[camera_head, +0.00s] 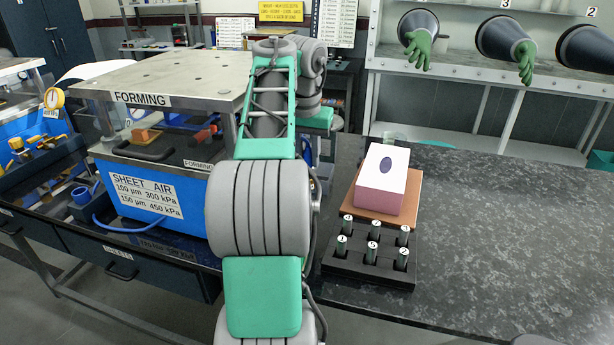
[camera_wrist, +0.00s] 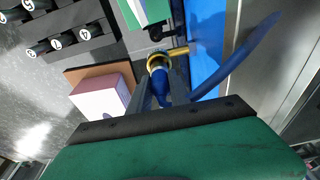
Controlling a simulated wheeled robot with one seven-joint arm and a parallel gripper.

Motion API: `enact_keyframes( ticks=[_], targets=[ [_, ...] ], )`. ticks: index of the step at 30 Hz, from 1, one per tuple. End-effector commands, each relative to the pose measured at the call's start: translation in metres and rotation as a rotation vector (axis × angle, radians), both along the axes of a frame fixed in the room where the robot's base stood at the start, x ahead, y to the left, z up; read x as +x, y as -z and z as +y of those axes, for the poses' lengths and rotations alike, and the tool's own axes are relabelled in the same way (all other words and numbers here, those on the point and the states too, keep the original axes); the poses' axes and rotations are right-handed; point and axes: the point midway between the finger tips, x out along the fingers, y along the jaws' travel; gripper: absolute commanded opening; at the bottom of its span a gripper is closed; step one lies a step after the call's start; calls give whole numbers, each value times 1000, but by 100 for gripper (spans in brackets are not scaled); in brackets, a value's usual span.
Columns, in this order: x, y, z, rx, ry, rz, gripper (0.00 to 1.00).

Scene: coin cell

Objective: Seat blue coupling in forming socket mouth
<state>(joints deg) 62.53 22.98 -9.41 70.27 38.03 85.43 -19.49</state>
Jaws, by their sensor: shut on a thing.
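In the wrist view, the two grey fingers of my gripper (camera_wrist: 163,92) are shut on the blue coupling (camera_wrist: 160,83), a short blue body at the end of a blue hose. Its far end meets a brass ring (camera_wrist: 153,53), which I take for the forming socket's mouth. A brass stub (camera_wrist: 179,51) joins this to a blue panel (camera_wrist: 204,40). I cannot tell whether the coupling is inside the ring or just in front of it. In the head view my arm hides the gripper, coupling and socket.
The forming press (camera_head: 150,85) stands left of my arm. On the bench to the right are a pink-and-white block (camera_head: 380,195) on a brown board (camera_head: 412,190) and a black rack (camera_head: 370,268) of numbered cylinders. The bench (camera_head: 500,240) further right is clear. The hose (camera_wrist: 245,62) curves away right.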

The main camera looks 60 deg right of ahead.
Motion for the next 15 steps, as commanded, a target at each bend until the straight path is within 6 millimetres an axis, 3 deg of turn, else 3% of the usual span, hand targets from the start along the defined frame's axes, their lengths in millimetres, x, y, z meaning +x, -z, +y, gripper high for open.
enact_keyframes(
  ticks=[1,6,7,15],
  targets=[
    [0,25,2,31,-1,14,0],
    [1,26,3,42,-3,19,0],
    [1,27,3,43,-3,21,25],
    [1,22,2,34,-2,16,45]
  ],
)
